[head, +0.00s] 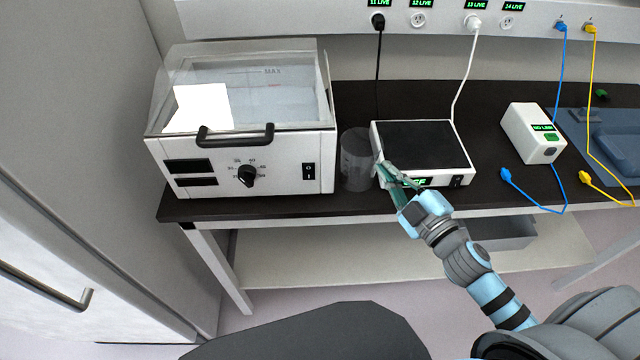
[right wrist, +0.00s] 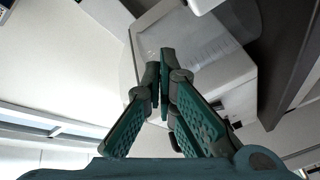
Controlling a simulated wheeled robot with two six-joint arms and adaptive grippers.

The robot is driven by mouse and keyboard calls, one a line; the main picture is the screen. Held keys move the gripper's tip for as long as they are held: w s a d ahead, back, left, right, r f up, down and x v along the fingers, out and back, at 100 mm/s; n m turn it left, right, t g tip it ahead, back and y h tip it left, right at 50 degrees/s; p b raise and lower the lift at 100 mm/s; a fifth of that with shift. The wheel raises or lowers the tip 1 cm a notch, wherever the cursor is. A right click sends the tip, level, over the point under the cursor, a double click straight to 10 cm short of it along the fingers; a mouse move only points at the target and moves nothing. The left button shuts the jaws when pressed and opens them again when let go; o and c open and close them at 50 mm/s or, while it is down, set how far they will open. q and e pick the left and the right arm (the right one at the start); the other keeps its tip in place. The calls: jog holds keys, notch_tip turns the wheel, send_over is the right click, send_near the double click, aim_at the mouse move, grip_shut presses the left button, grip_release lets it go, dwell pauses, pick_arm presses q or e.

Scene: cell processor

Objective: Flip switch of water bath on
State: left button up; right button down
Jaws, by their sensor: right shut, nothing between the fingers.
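The water bath (head: 245,150) is a white box with a clear lid and dark handle at the left of the bench. Its black rocker switch (head: 308,171), marked O and I, is at the right of the front panel, right of the dial (head: 247,175). I cannot tell which side is pressed. My right gripper (head: 384,168) is shut and empty, right of the switch and apart from it, at the left front of a flat white device. Its closed fingertips also show in the right wrist view (right wrist: 160,62). My left gripper is not in view.
A clear beaker (head: 357,160) stands between the water bath and the flat white device with a black top (head: 422,140). A small white box (head: 533,133) and blue and yellow cables are further right. Sockets line the wall rail (head: 330,22).

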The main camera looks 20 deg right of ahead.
aim_at(309, 172)
jog(key=s+a+n+g+y, duration=0.6)
jog(key=n+g+y, duration=0.3)
jog(key=n+y, duration=0.3)
jog(key=s+n, duration=0.1)
jog(key=n, duration=0.2)
jog(key=shift+a+f+n+g, duration=0.15)
jog(key=shift+f+n+g, duration=0.25)
jog(key=shift+w, duration=0.1)
jog(key=w+a, duration=0.2)
jog(key=w, duration=0.1)
jog(key=w+a+p, duration=0.1)
jog(key=w+a, duration=0.1)
jog(key=a, duration=0.1)
jog(key=w+a, duration=0.2)
jog(key=w, duration=0.1)
jog(key=shift+w+a+f, duration=0.3)
jog(key=shift+a+f, duration=0.1)
